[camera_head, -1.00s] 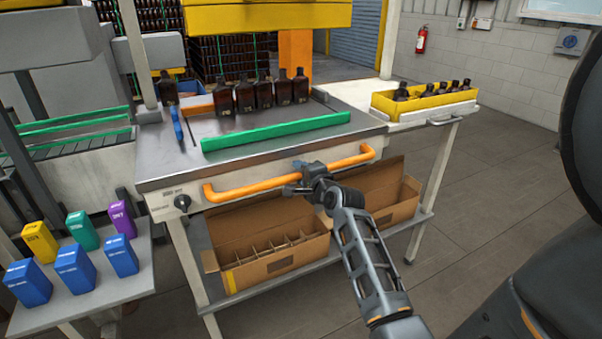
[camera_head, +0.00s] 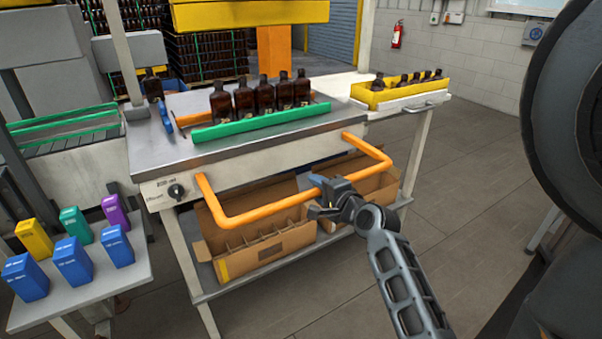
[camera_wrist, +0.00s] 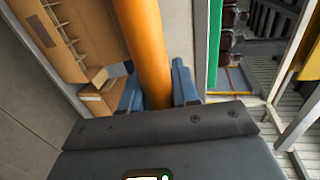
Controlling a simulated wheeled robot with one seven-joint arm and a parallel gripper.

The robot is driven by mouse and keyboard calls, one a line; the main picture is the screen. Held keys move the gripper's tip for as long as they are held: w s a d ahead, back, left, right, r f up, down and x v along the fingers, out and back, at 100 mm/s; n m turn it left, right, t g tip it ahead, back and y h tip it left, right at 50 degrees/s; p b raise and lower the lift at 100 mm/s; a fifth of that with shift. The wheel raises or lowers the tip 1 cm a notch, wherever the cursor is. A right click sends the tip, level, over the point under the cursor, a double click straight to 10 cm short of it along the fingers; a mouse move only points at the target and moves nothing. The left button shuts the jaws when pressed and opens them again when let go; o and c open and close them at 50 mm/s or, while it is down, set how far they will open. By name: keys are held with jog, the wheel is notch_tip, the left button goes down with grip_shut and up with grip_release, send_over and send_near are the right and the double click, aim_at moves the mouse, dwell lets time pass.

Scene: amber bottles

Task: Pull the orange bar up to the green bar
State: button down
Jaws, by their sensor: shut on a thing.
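The orange bar (camera_head: 268,209) is a U-shaped handle reaching out from the front of the metal worktable. My gripper (camera_head: 326,197) is shut on its front rail, right of the middle. In the wrist view the orange bar (camera_wrist: 143,45) runs between the blue fingers (camera_wrist: 158,90). The green bar (camera_head: 262,122) lies across the tabletop. Several amber bottles (camera_head: 262,97) stand upright in a row just behind the green bar, close against it. The green bar (camera_wrist: 214,40) also shows at the right of the wrist view.
A table with blue, yellow, teal and purple blocks (camera_head: 75,262) stands at the left. Open cardboard boxes (camera_head: 255,255) sit on the shelf below the bar. A yellow crate (camera_head: 400,92) with bottles is at the right. The floor (camera_head: 480,170) at the right is clear.

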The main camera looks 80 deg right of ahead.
jog(key=f+v, duration=0.1)
jog(key=v, duration=0.6)
jog(key=shift+f, duration=0.15)
jog(key=shift+s, duration=0.1)
jog(key=c, duration=0.9)
grip_release()
jog(key=shift+a, duration=0.1)
jog(key=shift+b+v, duration=0.9)
jog(key=shift+v, duration=2.95)
